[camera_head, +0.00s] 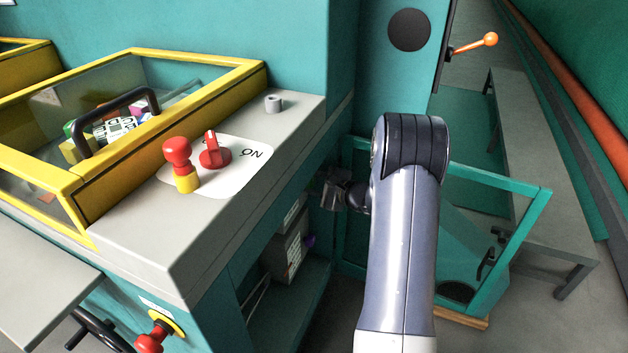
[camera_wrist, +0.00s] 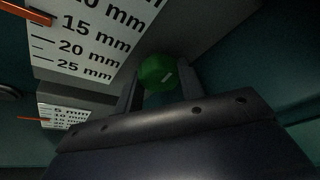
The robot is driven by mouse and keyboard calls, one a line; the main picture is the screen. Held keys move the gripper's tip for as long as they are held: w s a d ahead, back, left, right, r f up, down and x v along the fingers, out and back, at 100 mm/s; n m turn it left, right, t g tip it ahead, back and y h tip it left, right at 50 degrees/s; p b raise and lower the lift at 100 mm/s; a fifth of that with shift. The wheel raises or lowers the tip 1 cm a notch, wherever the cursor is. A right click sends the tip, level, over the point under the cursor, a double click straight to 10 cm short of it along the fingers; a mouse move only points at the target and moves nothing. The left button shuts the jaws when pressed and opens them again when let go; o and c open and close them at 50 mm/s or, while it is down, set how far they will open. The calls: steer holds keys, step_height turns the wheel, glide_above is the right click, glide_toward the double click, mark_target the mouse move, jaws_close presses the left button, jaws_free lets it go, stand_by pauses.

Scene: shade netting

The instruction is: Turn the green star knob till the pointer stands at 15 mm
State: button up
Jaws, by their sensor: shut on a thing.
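The green star knob (camera_wrist: 157,71) shows in the wrist view, between the two dark fingers of my gripper (camera_wrist: 160,88), which is shut on it. To its left is a white scale plate (camera_wrist: 85,45) with black mm marks. An orange pointer (camera_wrist: 27,13) comes in from the upper left. Its tip lies about level with the 15 mm mark; the exact reading is hard to tell. In the head view my gripper (camera_head: 333,192) reaches into the open teal cabinet, and the knob and scale are hidden there.
A second, smaller scale (camera_wrist: 65,115) with its own orange pointer (camera_wrist: 33,119) sits lower left in the wrist view. The cabinet's open door (camera_head: 540,205) stands right of my arm. Grey boxes (camera_head: 287,250) sit on the lower shelf. A grey counter (camera_head: 225,225) overhangs at left.

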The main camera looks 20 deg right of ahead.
stand_by(0.4)
steer(key=o, duration=1)
steer(key=shift+s, duration=0.1)
steer(key=p+v, duration=0.1)
steer(key=v, duration=0.9)
steer(key=shift+s+r, duration=0.2)
steer(key=shift+d, duration=0.15)
